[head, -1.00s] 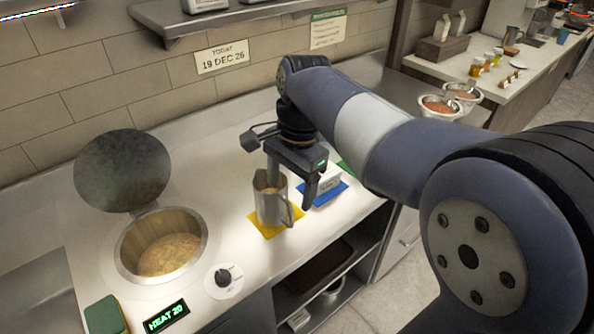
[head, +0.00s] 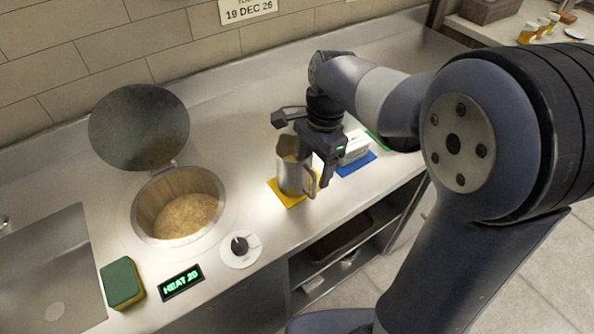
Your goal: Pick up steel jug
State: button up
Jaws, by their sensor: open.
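The steel jug (head: 290,176) stands upright on a yellow mat (head: 291,202) on the counter, its handle on the right side. My gripper (head: 315,170) points down at the jug, close above and around its right side by the handle. The jaws are open. One finger shows to the right of the handle; the other is partly hidden against the jug. I cannot tell whether either finger touches it.
Left of the jug is a round well (head: 180,208) of brown food with its lid (head: 139,127) raised. In front are a dial (head: 240,248), a heat display (head: 181,282) and a green sponge (head: 122,282). A white container (head: 355,146) sits by a blue mat (head: 356,166) on the right.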

jog(key=shift+s+a+f, duration=0.1)
jog(key=shift+a+f, duration=0.05)
jog(key=shift+f, duration=0.7)
jog(key=shift+c, duration=0.2)
grip_shut()
